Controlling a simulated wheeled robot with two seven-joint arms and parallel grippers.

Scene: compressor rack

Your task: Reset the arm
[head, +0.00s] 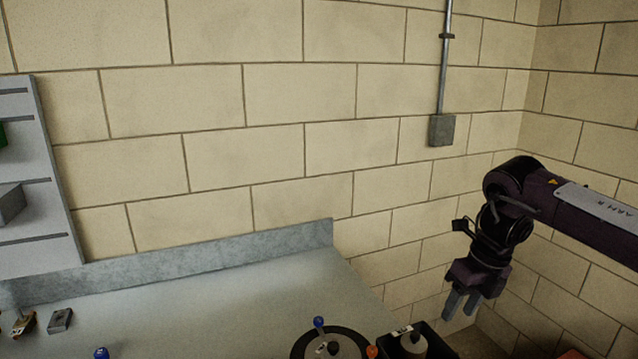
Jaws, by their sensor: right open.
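My right arm comes in from the right edge, bent at a dark joint. Its gripper (461,305) hangs down in front of the block wall, just past the right end of the grey worktop (230,300). The two grey fingers point downward and are apart, with nothing between them. My left gripper is not in view.
Small parts (60,320) lie at the left. A grey wall box (441,130) with conduit is behind. The worktop's middle is clear.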

